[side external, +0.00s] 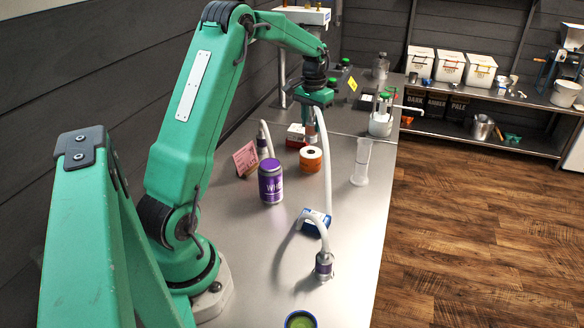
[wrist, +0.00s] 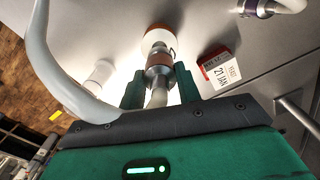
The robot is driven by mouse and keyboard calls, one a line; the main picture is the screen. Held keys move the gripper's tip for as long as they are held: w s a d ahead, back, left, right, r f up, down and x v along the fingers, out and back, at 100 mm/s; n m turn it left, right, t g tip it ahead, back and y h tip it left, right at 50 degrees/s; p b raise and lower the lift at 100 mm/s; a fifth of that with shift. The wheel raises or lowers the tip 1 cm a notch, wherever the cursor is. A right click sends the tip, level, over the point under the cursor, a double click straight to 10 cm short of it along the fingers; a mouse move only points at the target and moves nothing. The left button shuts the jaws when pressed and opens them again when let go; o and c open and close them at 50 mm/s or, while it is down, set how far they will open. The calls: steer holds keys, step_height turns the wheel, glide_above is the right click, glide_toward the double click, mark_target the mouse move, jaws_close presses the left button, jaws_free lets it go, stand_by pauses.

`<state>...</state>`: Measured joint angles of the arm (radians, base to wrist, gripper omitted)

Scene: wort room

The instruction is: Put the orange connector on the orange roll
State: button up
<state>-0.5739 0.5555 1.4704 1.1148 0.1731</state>
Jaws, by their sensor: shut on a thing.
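My gripper (side external: 311,118) is shut on the orange connector, a metal fitting with an orange-brown band (wrist: 159,60) on the end of a white hose. The connector (side external: 310,135) points down. The orange roll (side external: 311,166), with a pale top and a dark centre hole, stands on the bench just below it in the side view. In the wrist view the roll (wrist: 158,31) lies straight beyond the connector tip, which hides part of it. I cannot tell whether tip and roll touch.
A purple jar (side external: 270,183), a pink card (side external: 246,158) and a red-and-white date block (wrist: 219,68) stand near the roll. A clear cylinder (side external: 361,162) stands to its right.

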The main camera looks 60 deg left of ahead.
mark_target(312, 132)
steer(key=shift+f, duration=1.85)
steer(key=shift+f, duration=0.1)
steer(key=o, duration=1.1)
steer(key=shift+c, duration=0.2)
step_height(312, 132, up, 12)
steer(key=shift+r, duration=0.15)
steer(key=shift+d, duration=0.1)
